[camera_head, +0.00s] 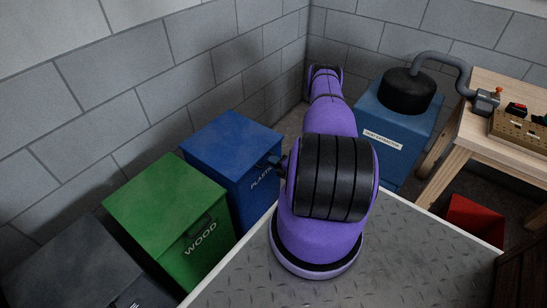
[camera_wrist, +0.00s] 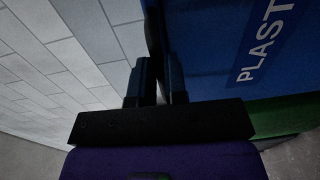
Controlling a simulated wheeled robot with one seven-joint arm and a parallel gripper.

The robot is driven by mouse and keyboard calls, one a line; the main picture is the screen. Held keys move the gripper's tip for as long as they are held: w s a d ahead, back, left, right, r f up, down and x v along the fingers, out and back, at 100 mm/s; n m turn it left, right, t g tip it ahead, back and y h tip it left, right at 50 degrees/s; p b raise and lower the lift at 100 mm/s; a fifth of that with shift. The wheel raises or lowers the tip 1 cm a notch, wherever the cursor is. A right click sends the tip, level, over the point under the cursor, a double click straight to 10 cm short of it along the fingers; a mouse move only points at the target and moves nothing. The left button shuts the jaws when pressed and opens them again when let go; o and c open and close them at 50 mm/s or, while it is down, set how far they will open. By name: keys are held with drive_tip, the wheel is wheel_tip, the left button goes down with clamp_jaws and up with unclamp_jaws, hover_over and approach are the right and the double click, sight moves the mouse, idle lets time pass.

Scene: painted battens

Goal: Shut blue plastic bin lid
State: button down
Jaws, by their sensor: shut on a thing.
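The blue plastic bin (camera_head: 232,165) stands by the wall between the green bin and the machine. Its lid (camera_head: 228,138) looks flat on top in the head view; I cannot tell if a small gap remains under it. In the wrist view the bin's blue front (camera_wrist: 215,45) and its "PLAST" label fill the upper right. My gripper (camera_wrist: 160,75) is at the dark edge along the bin's front, shut on what seems to be the lid's handle or front edge. The held part is mostly hidden between the fingers. In the head view my arm hides most of the gripper.
A green wood bin (camera_head: 170,205) and a dark grey bin (camera_head: 75,270) stand to the left. A blue machine (camera_head: 390,130) with a black top and hose stands behind, near a wooden workbench (camera_head: 490,85). A red container (camera_head: 472,222) is under the bench.

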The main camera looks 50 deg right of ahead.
drive_tip(key=shift+s+f, duration=0.1)
drive_tip(key=shift+f, duration=0.8)
drive_tip(key=shift+a, duration=0.1)
drive_tip(key=c, duration=1.2)
unclamp_jaws()
drive_tip(key=shift+f, duration=0.15)
drive_tip(key=shift+o, duration=0.2)
drive_tip(key=shift+s, duration=0.1)
drive_tip(key=s+r, duration=0.1)
drive_tip(key=s, duration=0.9)
drive_tip(key=shift+s+d, duration=0.2)
drive_tip(key=shift+d, duration=0.1)
